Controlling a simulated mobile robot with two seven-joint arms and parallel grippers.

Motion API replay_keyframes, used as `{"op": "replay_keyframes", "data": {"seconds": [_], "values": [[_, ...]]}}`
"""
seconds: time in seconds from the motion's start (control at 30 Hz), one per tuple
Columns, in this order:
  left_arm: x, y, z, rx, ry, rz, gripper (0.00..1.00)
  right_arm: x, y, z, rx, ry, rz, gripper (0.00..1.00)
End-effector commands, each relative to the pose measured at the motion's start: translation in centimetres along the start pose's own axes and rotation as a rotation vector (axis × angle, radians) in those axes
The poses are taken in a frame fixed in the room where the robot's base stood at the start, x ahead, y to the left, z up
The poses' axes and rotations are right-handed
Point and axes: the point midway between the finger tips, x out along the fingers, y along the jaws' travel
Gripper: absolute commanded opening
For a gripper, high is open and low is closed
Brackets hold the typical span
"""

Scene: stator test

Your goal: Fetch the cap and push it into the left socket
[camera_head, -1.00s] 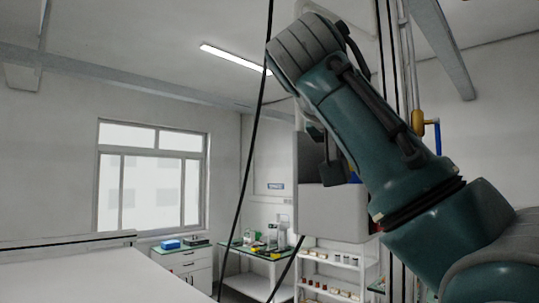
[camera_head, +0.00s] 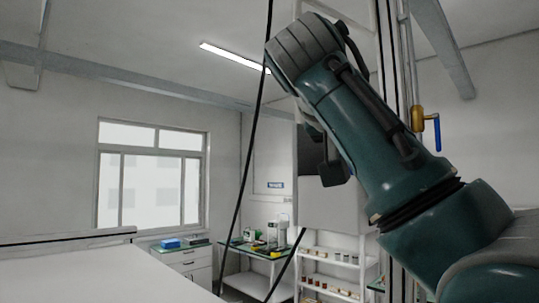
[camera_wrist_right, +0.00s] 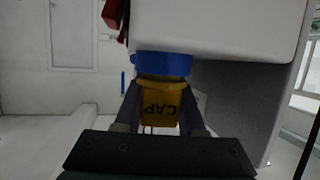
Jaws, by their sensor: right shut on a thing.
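The yellow cap (camera_wrist_right: 160,104), marked "CAP" upside down in the picture, shows in the right wrist view. My right gripper (camera_wrist_right: 161,118) is shut on it, with a dark finger on each side. A blue ring-like part (camera_wrist_right: 162,65) is directly above the cap, against the lower edge of a pale box (camera_wrist_right: 222,25). The cap's upper end meets the blue ring in the picture; I cannot tell whether it is inside it. A red part (camera_wrist_right: 114,16) is at the box's left side. My left gripper is not in view. The right gripper is not visible in the head view.
In the head view my right arm covers much of the right side and part of a grey box (camera_head: 335,208). A white shelf (camera_head: 330,267) with small items stands below. A white surface (camera_head: 90,275) is at lower left. Black cables hang in front.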

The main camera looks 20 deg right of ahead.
Motion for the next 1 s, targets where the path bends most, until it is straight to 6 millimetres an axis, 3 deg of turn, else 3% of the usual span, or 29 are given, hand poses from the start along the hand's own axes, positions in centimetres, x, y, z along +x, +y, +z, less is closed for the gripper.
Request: {"op": "replay_keyframes", "data": {"seconds": [0.07,0.33,0.67,0.77,1.0], "values": [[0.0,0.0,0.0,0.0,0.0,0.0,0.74,0.0,0.0,0.0,0.0,0.0,0.0,0.44],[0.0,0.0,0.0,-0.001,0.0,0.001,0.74,0.0,0.0,0.0,0.0,0.0,0.0,0.74],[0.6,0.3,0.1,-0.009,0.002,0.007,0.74,-0.4,-0.1,0.1,0.002,0.002,-0.002,0.74],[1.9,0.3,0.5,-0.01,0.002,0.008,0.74,-1.6,-0.1,0.5,0.004,0.003,-0.005,0.74],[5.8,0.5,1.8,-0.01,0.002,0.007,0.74,-6.5,-0.1,0.7,0.005,0.004,-0.006,0.74]]}}
